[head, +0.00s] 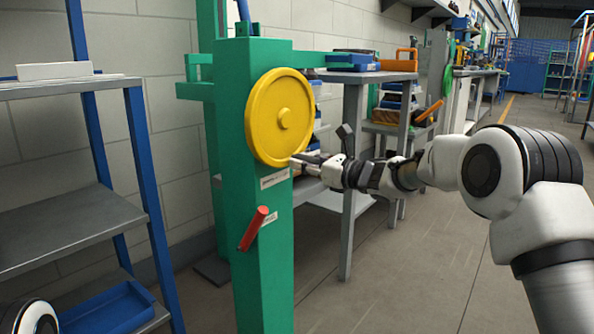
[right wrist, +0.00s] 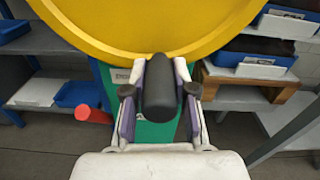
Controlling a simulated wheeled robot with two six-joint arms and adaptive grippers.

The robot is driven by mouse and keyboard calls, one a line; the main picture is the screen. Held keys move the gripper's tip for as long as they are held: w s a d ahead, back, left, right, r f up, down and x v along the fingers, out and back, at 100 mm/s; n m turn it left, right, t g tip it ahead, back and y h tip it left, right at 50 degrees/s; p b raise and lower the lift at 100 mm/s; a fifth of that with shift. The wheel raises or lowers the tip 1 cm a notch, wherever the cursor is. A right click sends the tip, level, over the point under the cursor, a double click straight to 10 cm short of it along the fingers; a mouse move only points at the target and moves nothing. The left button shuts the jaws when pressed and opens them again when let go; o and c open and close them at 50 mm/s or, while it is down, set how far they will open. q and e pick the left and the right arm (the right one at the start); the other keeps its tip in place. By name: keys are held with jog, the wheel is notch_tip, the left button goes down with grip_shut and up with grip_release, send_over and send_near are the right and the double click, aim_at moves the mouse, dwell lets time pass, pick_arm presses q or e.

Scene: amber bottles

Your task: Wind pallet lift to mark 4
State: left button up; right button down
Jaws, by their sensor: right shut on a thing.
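A green column (head: 262,240) stands in front of me with a large yellow handwheel (head: 262,118) on its face. The wheel (right wrist: 130,22) also fills the top of the right wrist view. My right gripper (head: 303,163) is at the wheel's lower right rim in the head view. In the head view the gripper hides this handle. A red lever (head: 253,228) sticks out below the wheel. Small labels on the column are unreadable; I cannot make out a mark scale. My left gripper is out of view.
A grey shelf rack with blue posts (head: 146,185) stands at the left, with a blue tray (head: 108,308) low down. A grey bench (head: 348,190) with blue bins stands behind the column at the right. Open floor (head: 400,280) lies to the right.

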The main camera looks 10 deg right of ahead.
jog(key=shift+w+d+r, duration=0.4)
jog(key=shift+w+d, duration=0.1)
jog(key=shift+d, duration=0.15)
jog(key=c, duration=0.9)
grip_release()
jog(key=v, duration=1.2)
